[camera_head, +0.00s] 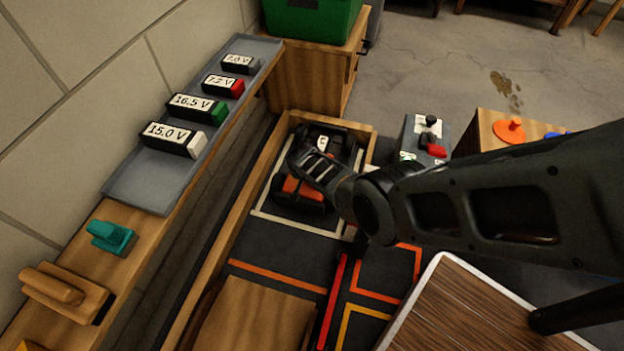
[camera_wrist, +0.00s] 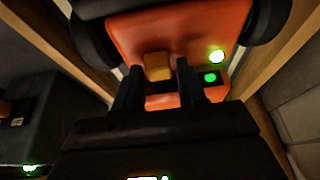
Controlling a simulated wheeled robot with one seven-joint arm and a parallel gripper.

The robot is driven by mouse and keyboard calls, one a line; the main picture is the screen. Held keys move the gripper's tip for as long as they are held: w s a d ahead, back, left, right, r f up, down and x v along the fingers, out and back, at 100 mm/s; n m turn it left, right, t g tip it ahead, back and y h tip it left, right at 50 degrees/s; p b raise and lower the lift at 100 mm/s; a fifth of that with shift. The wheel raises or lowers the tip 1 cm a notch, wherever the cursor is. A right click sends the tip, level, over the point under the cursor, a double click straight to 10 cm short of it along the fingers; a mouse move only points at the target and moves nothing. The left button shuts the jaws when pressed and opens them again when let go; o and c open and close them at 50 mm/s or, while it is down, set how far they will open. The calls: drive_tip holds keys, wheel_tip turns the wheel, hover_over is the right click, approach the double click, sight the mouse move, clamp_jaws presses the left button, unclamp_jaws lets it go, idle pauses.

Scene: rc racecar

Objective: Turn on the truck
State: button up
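The truck (camera_head: 302,188) is orange with black wheels. It sits inside a wooden-walled bay in the head view, partly hidden by my arm. In the wrist view the truck (camera_wrist: 190,30) fills the top, with a small yellow-orange block (camera_wrist: 158,66) on its body. A glowing green light (camera_wrist: 217,56) and a green spot on a dark panel (camera_wrist: 210,77) show to the right of the block. My gripper (camera_wrist: 158,75) has its two fingers apart, pointing at the truck, one on each side of the block. I cannot tell whether they touch it.
A grey shelf tray (camera_head: 140,185) on the left holds several batteries marked with voltages. A teal clamp-like object (camera_head: 111,237) and a wooden tool (camera_head: 65,292) lie on the ledge below. A grey box with a red lever (camera_head: 433,151) stands right of the bay.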

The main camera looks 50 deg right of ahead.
drive_tip(key=shift+o, duration=1.2)
drive_tip(key=shift+r, duration=0.1)
drive_tip(key=p+v, duration=0.6)
drive_tip(key=v, duration=0.1)
drive_tip(key=shift+r, duration=0.25)
drive_tip(key=shift+a, duration=0.1)
